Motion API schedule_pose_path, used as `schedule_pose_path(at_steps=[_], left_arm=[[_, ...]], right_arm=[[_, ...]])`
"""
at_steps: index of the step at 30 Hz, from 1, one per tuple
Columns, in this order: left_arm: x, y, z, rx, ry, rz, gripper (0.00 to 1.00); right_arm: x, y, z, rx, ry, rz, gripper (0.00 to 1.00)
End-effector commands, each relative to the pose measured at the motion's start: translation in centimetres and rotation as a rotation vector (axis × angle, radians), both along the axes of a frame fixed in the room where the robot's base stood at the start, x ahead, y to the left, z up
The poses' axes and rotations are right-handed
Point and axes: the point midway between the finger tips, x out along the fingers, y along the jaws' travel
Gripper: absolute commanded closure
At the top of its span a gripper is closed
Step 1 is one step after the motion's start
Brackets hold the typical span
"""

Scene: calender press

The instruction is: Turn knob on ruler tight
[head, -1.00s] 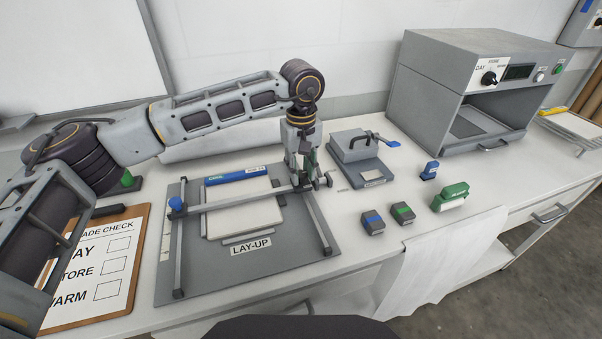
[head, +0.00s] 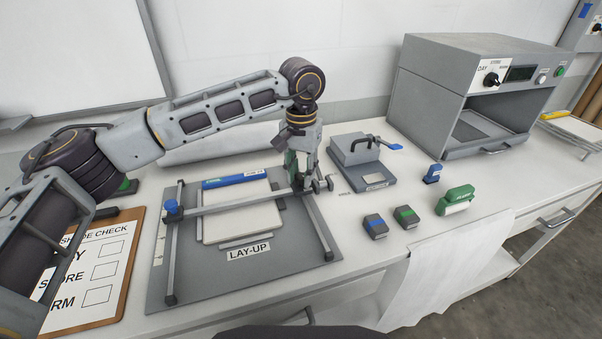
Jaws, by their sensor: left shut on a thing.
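The ruler (head: 240,201) is a grey bar lying across the two side rails of the grey lay-up board (head: 210,282). A blue knob (head: 172,206) stands at the ruler's left end, uncovered. My left gripper (head: 307,185) points down at the ruler's right end, above the right rail. It is shut on the knob there, which its fingers mostly hide. A green part shows beside the fingers; I cannot tell whether it belongs to the gripper. A pale sheet (head: 235,221) lies on the board under the ruler. My right gripper is not in view.
A grey lidded device (head: 362,160) stands close right of my gripper. Small blue and green blocks (head: 406,217) lie further right. A clipboard (head: 130,250) is at left, an oven (head: 470,85) at back right.

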Motion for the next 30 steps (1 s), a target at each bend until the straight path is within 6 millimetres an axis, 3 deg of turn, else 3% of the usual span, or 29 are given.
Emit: schedule_pose_path(at_steps=[15, 30], left_arm=[[0.0, -0.1, 0.1, -0.002, -0.002, -0.322, 0.96], [0.0, -0.1, 0.1, -0.002, -0.002, -0.386, 0.96]], right_arm=[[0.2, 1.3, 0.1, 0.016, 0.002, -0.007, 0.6], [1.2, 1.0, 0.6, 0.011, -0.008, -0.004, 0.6]])
